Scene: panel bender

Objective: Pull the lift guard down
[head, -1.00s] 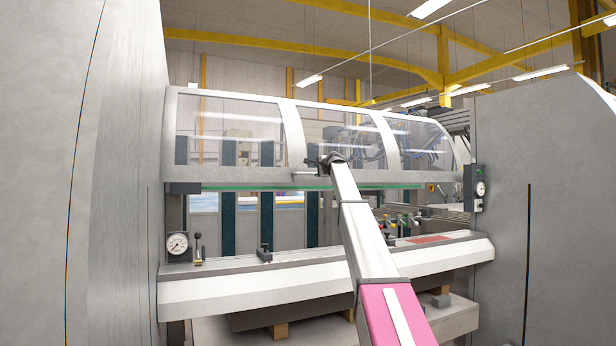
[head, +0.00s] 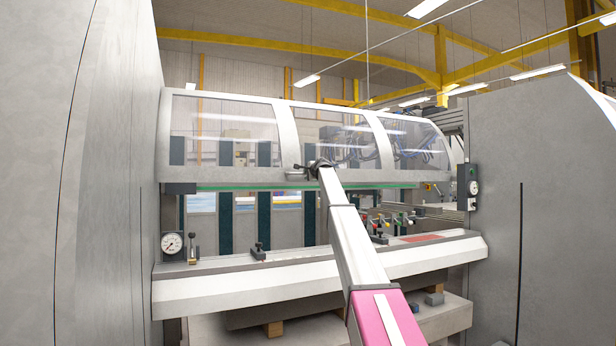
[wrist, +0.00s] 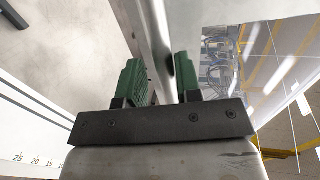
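The lift guard (head: 230,176) is a pale grey curved frame with clear windows. It stands raised above the machine bed, with a green strip (head: 240,188) along its lower edge. A short light handle bar (head: 296,175) shows on its lower front, just left of my gripper (head: 316,168). My gripper is at the guard's lower frame, near the middle. In the wrist view, the green fingers (wrist: 160,80) stand apart, with a grey edge of the guard showing behind and between them. I cannot tell whether they touch the handle.
The white bed front (head: 230,288) runs below the guard, carrying a dial gauge (head: 172,243) and small clamps (head: 259,250). Tall grey machine walls (head: 110,170) close in both sides. A control box with a dial (head: 472,187) hangs at the right. Open space lies between guard and bed.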

